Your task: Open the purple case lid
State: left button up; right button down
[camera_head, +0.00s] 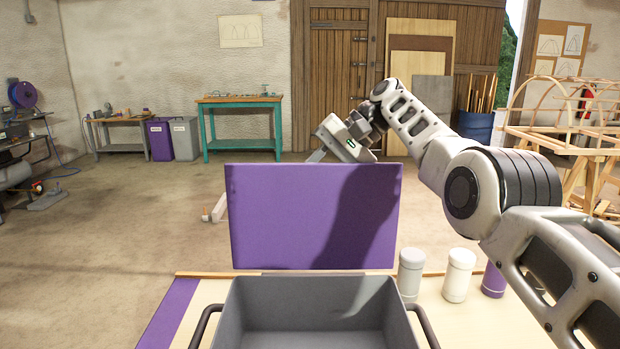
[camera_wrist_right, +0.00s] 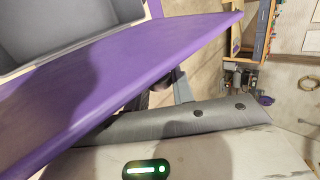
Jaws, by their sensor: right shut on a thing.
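The purple case lid (camera_head: 315,217) stands about upright behind the open grey case (camera_head: 312,310) in the head view. The case's inside looks empty where it shows. My right gripper (camera_head: 338,143) reaches over from the right and is at the lid's far side, near its top edge; its fingertips are hidden there. In the right wrist view the lid (camera_wrist_right: 95,80) crosses slantwise, with the gripper's fingers (camera_wrist_right: 172,88) partly hidden at its edge. The right gripper is shut on the lid. My left gripper is not in view.
The case stands on a pale wooden table (camera_head: 505,325) with a purple strip at left. A grey jar (camera_head: 410,274), a white jar (camera_head: 459,275) and a purple jar (camera_head: 493,281) stand to its right. Beyond the table is open floor; a teal workbench (camera_head: 240,126) stands at the back wall.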

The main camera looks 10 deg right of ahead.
jog(key=shift+f, duration=0.1)
jog(key=shift+d, duration=0.1)
jog(key=c, duration=1.2)
grip_release()
